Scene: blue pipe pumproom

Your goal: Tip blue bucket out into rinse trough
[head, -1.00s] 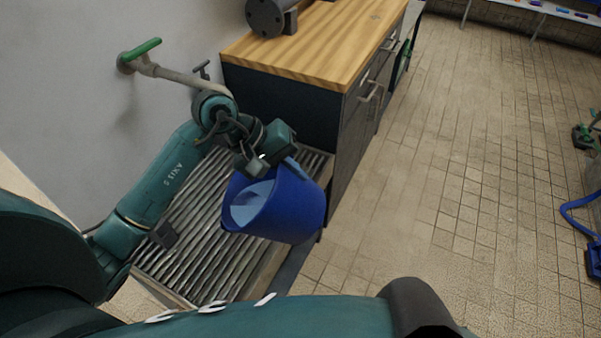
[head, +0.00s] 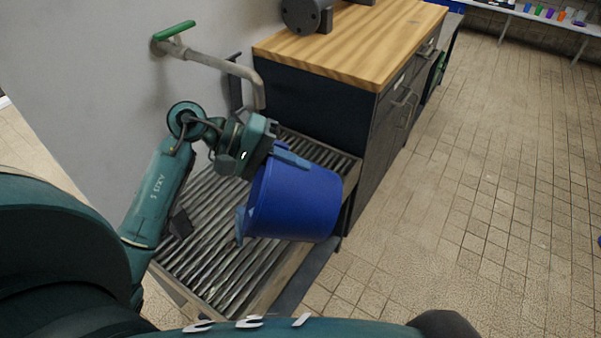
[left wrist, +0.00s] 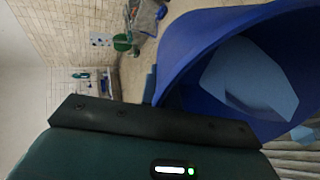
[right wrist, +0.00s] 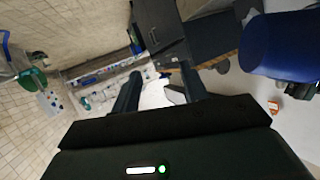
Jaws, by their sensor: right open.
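The blue bucket (head: 300,203) is tipped on its side above the right part of the rinse trough (head: 208,245), a slatted metal basin. Its mouth faces left and down in the head view, and its inside is hidden there. A lighter blue piece shows at the lower rim. My left gripper (head: 268,150) is shut on the bucket's rim; its fingertips are hidden. The left wrist view shows the bucket's mouth (left wrist: 175,55) with light blue matter inside. My right gripper (right wrist: 160,85) is open and empty; the bucket (right wrist: 283,45) shows beyond it, apart.
A pipe tap with a green lever (head: 175,31) sticks out from the wall above the trough. A wooden-topped cabinet (head: 345,45) stands directly behind the trough. A shelf with small coloured items (head: 540,14) is far off.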

